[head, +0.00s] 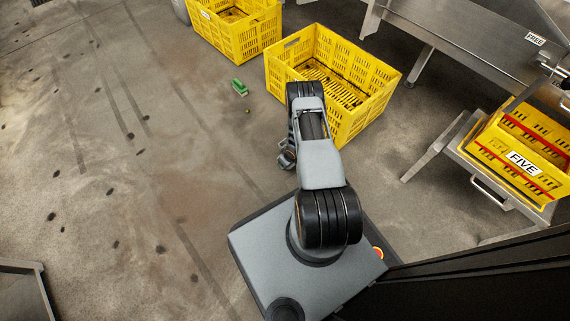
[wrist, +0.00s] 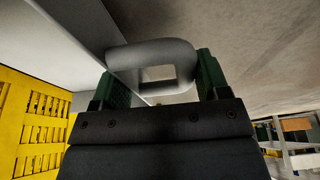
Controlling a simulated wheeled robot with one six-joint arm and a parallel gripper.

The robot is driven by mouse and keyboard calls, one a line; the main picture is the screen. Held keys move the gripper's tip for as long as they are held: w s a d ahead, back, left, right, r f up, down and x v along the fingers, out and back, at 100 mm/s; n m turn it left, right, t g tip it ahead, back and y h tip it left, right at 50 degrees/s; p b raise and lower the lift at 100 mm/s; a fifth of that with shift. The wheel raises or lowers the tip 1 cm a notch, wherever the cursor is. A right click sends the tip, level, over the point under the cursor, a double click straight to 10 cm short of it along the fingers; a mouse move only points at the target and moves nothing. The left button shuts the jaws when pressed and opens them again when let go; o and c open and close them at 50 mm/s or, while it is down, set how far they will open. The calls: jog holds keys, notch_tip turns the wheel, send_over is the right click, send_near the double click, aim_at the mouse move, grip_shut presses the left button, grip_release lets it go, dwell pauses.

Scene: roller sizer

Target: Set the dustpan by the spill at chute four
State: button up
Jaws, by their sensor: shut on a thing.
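In the wrist view my gripper (wrist: 163,72) has its two green-padded fingers on either side of a grey loop handle (wrist: 150,50), shut on it. The handle appears to belong to the dustpan; I cannot make out a pan for sure. In the head view my gripper and the held thing are mostly hidden behind my arm, beside the front yellow crate. Dark spots (head: 130,136) are scattered over the floor at left; I cannot tell whether they are the spill. No label reading four shows.
A yellow crate (head: 378,76) stands on the floor right by my arm, with another (head: 237,40) behind it. A small green object (head: 239,87) lies on the floor. A crate labelled FIVE (head: 490,150) sits on a metal stand at right. The floor at left is open.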

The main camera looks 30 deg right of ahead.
jog(key=shift+s+b+x, duration=0.15)
jog(key=shift+b+x, duration=0.35)
jog(key=shift+x, duration=0.35)
jog(key=shift+s+b+x, duration=0.15)
jog(key=shift+b+x, duration=0.35)
jog(key=shift+x, duration=0.4)
jog(key=shift+f, duration=0.15)
jog(key=shift+f, duration=0.1)
jog(key=o, duration=1.1)
